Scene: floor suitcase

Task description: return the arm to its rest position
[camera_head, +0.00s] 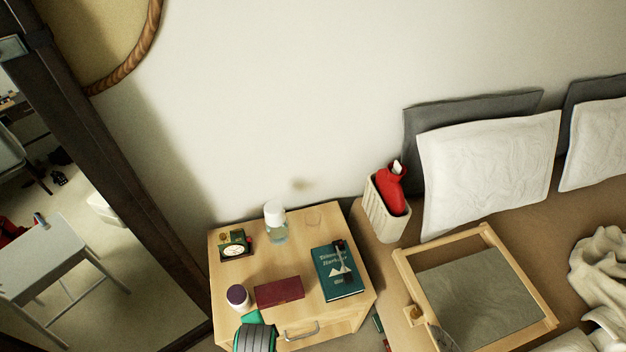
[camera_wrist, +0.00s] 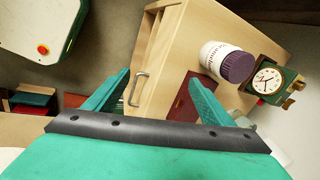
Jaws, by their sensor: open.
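My gripper (camera_wrist: 156,74) is open, its two teal fingers apart with nothing between them. In the wrist view it is in front of the light wooden nightstand (camera_wrist: 185,40), near the drawer handle (camera_wrist: 138,88). In the head view a teal and dark part of my arm (camera_head: 254,338) shows at the bottom edge, by the nightstand's front left corner. I cannot tell from these frames whether the fingers touch the nightstand.
On the nightstand (camera_head: 350,302) are a purple-lidded jar (camera_head: 238,297), dark red box (camera_head: 280,291), clock (camera_head: 235,246), clear bottle (camera_head: 276,224) and teal book (camera_head: 336,272).

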